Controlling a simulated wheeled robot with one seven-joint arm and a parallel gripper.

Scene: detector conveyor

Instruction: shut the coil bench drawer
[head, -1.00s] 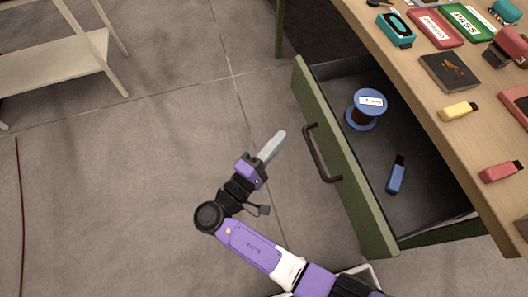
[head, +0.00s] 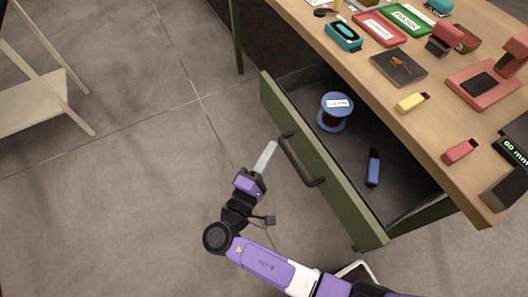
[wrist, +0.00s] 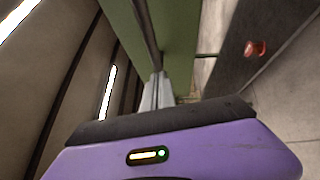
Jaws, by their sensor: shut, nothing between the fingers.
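The coil bench drawer (head: 345,200) has a green front with a dark bar handle (head: 301,162) and stands open, pulled out from under the wooden bench top (head: 375,90). Inside it lie a blue spool (head: 335,112) with a white label and a blue stick-like item (head: 373,168). My gripper (head: 266,156) is shut and empty, in front of the drawer's outer face, just left of the handle. In the wrist view my fingertips (wrist: 157,92) point toward the green front (wrist: 175,45) and the dark handle bar (wrist: 147,35); whether they touch is unclear.
The bench top carries a green PASS tray (head: 408,20), a red tray (head: 380,28), a teal device (head: 344,36), a yellow block (head: 411,102) and a red block (head: 459,151). A pale shelf rack (head: 40,100) stands at the left. The floor between is clear.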

